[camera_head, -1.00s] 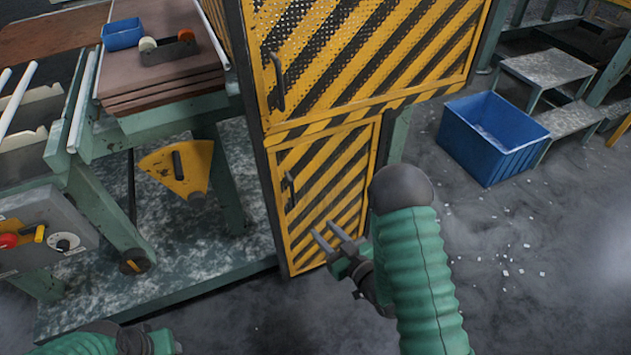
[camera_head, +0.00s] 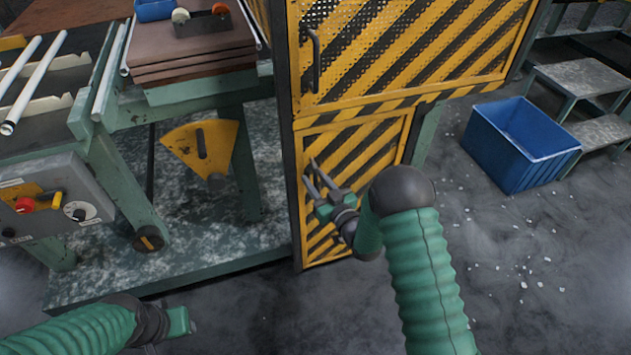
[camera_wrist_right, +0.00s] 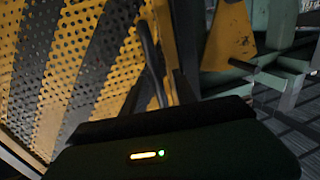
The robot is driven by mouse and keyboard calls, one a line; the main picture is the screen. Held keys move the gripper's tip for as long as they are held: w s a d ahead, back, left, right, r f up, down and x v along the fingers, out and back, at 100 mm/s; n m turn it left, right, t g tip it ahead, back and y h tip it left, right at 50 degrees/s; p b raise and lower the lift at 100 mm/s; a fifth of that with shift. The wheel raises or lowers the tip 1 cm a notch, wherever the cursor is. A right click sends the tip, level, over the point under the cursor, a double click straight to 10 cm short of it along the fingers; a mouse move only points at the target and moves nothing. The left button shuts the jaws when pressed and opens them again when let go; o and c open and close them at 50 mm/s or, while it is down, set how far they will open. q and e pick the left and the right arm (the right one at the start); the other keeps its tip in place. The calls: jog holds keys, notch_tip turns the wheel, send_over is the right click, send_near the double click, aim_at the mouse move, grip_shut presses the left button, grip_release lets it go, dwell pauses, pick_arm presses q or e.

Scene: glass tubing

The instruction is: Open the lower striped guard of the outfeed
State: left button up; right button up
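The lower striped guard (camera_head: 345,150) is a yellow and black panel, closed in its frame below a larger striped guard (camera_head: 400,50). My right gripper (camera_head: 309,172) is in front of its left edge, fingers apart, pointing up and left. The lower guard's handle is not distinct in the head view; the fingers cover that spot. Whether they touch it I cannot tell. The right wrist view shows a dark curved handle (camera_wrist_right: 152,55) beside a perforated striped panel (camera_wrist_right: 75,70), beyond the dark gripper body. My left gripper (camera_head: 182,321) is low at the left, fingers unclear.
A green-legged bench with a control box (camera_head: 55,205) and a yellow quarter-round plate (camera_head: 203,150) stands left of the guards. A blue bin (camera_head: 520,145) and metal steps (camera_head: 590,90) are at the right. The floor between is open, with small white scraps.

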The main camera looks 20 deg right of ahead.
jog(key=shift+w+a, duration=0.15)
jog(key=shift+w, duration=0.1)
jog(key=shift+d, duration=0.25)
jog(key=shift+c, duration=0.5)
jog(key=shift+d, duration=0.1)
jog(key=shift+c, duration=1.1)
grip_shut()
jog(key=shift+r, duration=0.1)
